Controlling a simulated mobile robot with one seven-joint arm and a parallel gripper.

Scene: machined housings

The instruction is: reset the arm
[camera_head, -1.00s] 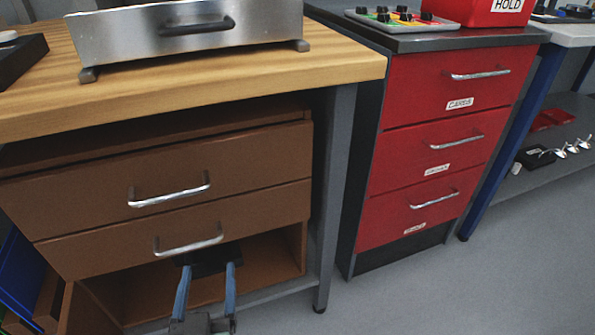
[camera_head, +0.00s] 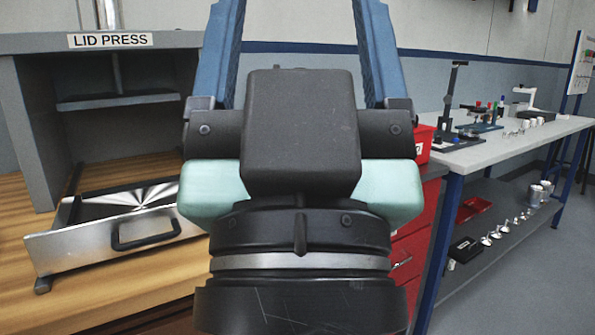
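My gripper (camera_head: 298,50) fills the middle of the head view, close to the camera and pointing up. Its two blue fingers stand wide apart at the top, and their tips run out of the frame. Nothing shows between the visible parts of the fingers. The black and pale green gripper body hides much of the scene behind it, including most of the red drawer cabinet (camera_head: 405,262).
The lid press (camera_head: 22,95) stands on the wooden bench (camera_head: 120,283) at left, its metal drawer (camera_head: 80,243) pulled out. At right a grey table (camera_head: 520,140) carries small parts and a stand; its lower shelf (camera_head: 500,255) holds more. Floor at lower right is clear.

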